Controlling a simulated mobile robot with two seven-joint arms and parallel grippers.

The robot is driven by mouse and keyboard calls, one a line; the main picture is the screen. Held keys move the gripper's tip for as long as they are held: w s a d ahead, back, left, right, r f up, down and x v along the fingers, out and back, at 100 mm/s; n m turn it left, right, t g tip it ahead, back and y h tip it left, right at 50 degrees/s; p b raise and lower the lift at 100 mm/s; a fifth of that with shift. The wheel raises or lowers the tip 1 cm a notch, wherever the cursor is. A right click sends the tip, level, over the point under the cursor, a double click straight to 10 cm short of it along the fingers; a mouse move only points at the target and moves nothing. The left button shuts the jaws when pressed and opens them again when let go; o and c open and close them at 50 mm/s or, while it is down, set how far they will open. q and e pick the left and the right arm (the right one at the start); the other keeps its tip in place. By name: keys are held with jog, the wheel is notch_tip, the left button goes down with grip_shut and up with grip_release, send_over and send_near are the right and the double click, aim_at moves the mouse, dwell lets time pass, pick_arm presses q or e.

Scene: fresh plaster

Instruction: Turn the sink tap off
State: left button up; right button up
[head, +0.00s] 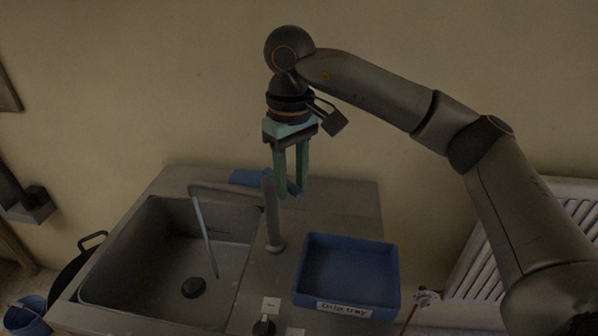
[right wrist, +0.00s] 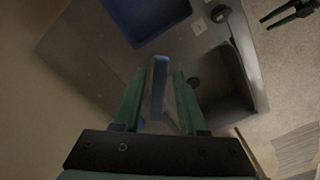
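The sink tap (head: 272,215) rises from the grey counter, its spout reaching left over the basin (head: 150,250). A thin pale stream (head: 205,235) runs from the spout end down into the basin. The tap has a blue lever (head: 294,187) on top. My right gripper (head: 291,194) points down over the tap top with its green fingers apart. In the right wrist view, the blue lever (right wrist: 158,75) lies between the open fingers, with gaps seen on both sides. My left gripper (right wrist: 268,22) shows small at the upper right there, its prongs apart; the head view does not show it.
A blue labelled tray (head: 347,270) stands right of the tap. A dark knob (head: 263,326) and a white label (head: 271,304) are at the counter front. A flat blue item (head: 246,177) lies behind the tap. A white radiator (head: 570,200) is at the right.

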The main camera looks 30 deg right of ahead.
grip_shut()
jog(key=shift+w+a+m+p, duration=0.1)
jog(key=shift+a+m+p, duration=0.1)
jog(key=shift+a+m, duration=0.85)
jog(key=shift+w+a+m+p, duration=0.15)
jog(key=shift+a+m, duration=0.25)
jog(key=shift+m, duration=1.3)
jog(key=shift+w+a+m+p, duration=0.1)
jog(key=shift+a+m+p, duration=0.1)
jog(key=shift+a+m, duration=0.85)
jog(key=shift+d+m, duration=0.3)
jog(key=shift+d, duration=0.05)
jog(key=shift+a+r, duration=0.1)
jog(key=shift+w+a+m, duration=0.35)
jog(key=shift+a+m, duration=0.05)
jog(key=shift+m, duration=0.7)
jog(key=shift+o, duration=1)
grip_release()
